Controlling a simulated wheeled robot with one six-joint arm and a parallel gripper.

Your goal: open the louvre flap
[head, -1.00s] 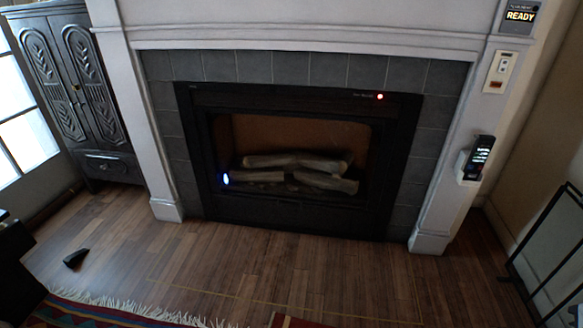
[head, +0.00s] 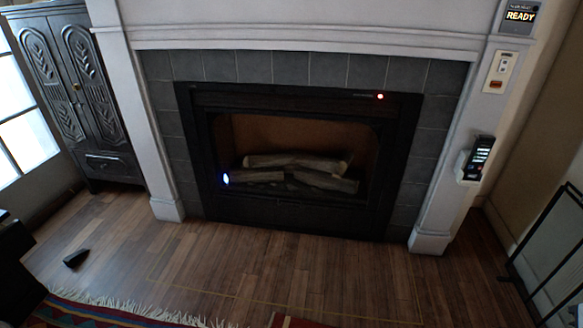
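A black fireplace insert (head: 398,150) sits in a grey tile surround in the head view. A dark strip (head: 280,99) with a small red light runs along its top. A plain dark panel (head: 290,215) runs along its bottom. I cannot tell which of these is the louvre flap; no slats show clearly, and no part stands visibly open. Logs (head: 295,170) lie in the firebox, with a small bluish-white light at its left. My gripper is not in view.
A white mantel frames the fireplace, with a remote (head: 478,158), switch plate (head: 499,72) and "READY" display (head: 520,15) at right. A dark cabinet (head: 85,100) stands left, a black screen (head: 550,240) right. A fringed rug (head: 85,312) lies in front.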

